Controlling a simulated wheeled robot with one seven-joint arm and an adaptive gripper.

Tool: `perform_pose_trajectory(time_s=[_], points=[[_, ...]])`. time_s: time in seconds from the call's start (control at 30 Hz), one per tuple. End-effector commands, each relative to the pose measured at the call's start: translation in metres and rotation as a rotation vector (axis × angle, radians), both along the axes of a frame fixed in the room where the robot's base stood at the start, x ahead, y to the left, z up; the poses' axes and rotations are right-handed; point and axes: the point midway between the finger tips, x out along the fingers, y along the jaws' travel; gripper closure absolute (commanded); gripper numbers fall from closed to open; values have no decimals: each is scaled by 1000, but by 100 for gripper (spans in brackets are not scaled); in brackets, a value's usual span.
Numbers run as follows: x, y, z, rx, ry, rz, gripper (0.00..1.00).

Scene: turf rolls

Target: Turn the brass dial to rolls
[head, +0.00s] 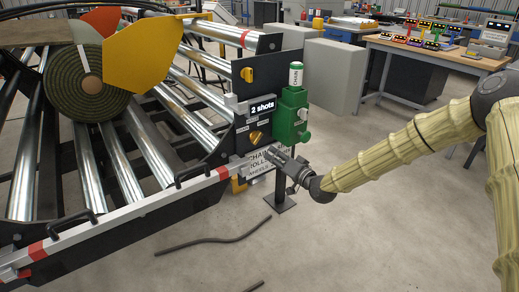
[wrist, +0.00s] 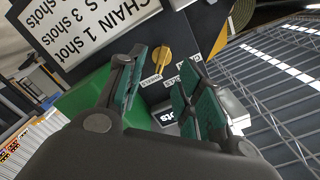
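The brass dial (head: 256,137) sits on the dark control panel below a display reading "2 shots". It also shows in the wrist view (wrist: 159,60), beyond the gap between my fingertips. Small white labels (wrist: 151,80) stand around the dial; I cannot make out which one it points to. My gripper (head: 273,155) is in front of the panel, just below and right of the dial. In the wrist view my gripper (wrist: 162,75) is open, with green finger pads apart and nothing between them. Whether it touches the dial cannot be told.
A green unit (head: 290,115) with a can on top stands right of the panel. A sign (wrist: 75,30) reads "CHAIN 1 shot" and a 3-shots line. A white rail (head: 150,205) runs before the rollers. A turf roll (head: 60,85) lies left. A dark hose (head: 212,241) lies on open floor.

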Motion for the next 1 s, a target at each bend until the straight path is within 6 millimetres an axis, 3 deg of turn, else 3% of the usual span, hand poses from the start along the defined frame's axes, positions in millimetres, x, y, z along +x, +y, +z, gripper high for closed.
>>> perform_pose_trajectory(time_s=[0.2,0.73,1.0], points=[[18,0,18,24,-44,0,64],[81,46,16,23,-41,-1,64],[98,58,16,22,-39,-2,64]])
